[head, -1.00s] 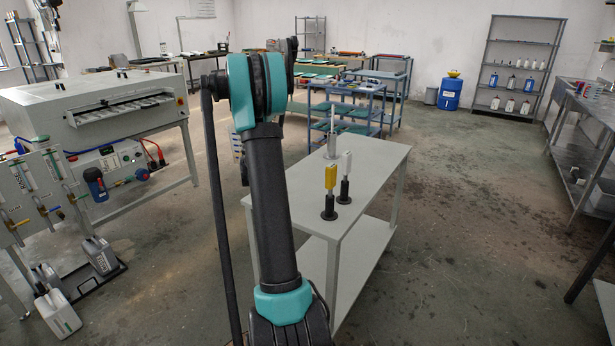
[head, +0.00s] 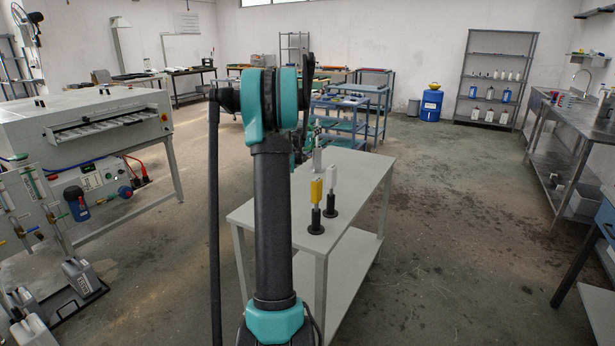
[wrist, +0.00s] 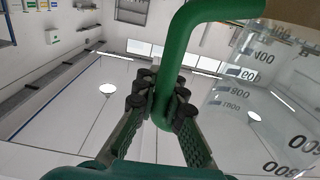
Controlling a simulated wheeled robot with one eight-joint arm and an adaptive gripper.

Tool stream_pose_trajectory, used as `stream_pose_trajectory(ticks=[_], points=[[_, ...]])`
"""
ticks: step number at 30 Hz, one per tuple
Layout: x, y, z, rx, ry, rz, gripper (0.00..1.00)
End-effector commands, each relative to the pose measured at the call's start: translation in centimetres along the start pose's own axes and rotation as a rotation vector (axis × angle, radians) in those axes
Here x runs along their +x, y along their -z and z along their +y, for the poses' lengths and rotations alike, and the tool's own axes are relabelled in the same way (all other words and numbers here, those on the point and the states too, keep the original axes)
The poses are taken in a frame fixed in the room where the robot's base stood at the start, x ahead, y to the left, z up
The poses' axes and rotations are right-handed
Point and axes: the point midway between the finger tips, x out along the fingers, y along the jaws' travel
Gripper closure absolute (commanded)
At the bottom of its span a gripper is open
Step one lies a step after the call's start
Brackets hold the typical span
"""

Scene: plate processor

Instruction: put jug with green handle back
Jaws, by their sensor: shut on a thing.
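In the wrist view my gripper (wrist: 162,98) is shut on the green handle (wrist: 181,55) of a clear jug. The clear jug (wrist: 265,105) has dark graduation marks and sits to the right of the fingers, partly cut off by the frame edge. Walls, ceiling and lamps show behind it, so it is held up in the air. In the head view my arm stands in front of the middle of the scene, and I cannot make out the gripper or the jug there.
A pale table (head: 262,210) stands just right of my arm, with yellow-topped (head: 317,192) and white-topped (head: 331,180) tools on black stands. A grey machine (head: 85,120) is at left, a steel sink counter (head: 558,125) at right. Floor (head: 440,200) between table and counter is clear.

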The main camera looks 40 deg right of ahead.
Motion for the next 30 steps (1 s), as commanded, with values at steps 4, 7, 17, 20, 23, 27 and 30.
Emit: stream_pose_trajectory(ticks=[4, 7, 17, 20, 23, 27, 30], points=[[0.0, -3.6, -0.1, 0.000, 0.001, 0.000, 1.00], [0.0, -6.0, -0.2, 0.000, 0.001, 0.000, 1.00], [0.0, -12.2, -0.3, 0.000, 0.001, 0.000, 1.00], [0.0, -12.9, -0.3, 0.000, 0.001, 0.000, 1.00], [0.0, -13.4, -0.3, 0.000, 0.001, 0.000, 1.00], [0.0, -14.8, -0.3, 0.001, 0.001, 0.000, 1.00], [0.0, -16.2, -0.3, 0.001, 0.001, 0.000, 1.00]])
